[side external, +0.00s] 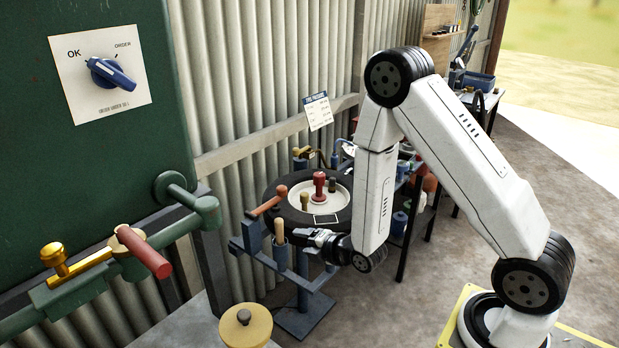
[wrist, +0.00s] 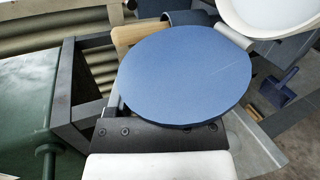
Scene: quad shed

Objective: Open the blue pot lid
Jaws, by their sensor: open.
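A flat blue disc, which looks like the blue pot lid (wrist: 185,75), fills the middle of the wrist view, close to the camera. It covers the far side of my gripper's dark mount, so my fingertips are hidden there. In the side view my gripper (side external: 312,238) is low and points left, in front of the round dark-rimmed stand. Its jaws are open. The lid is not clear in the side view, and I cannot tell whether my fingers touch it. A blue cylinder (side external: 281,256) with a wooden handle stands just left of my gripper.
The dark-rimmed stand (side external: 280,193) with a white dish is behind my gripper. Floor on the right is clear.

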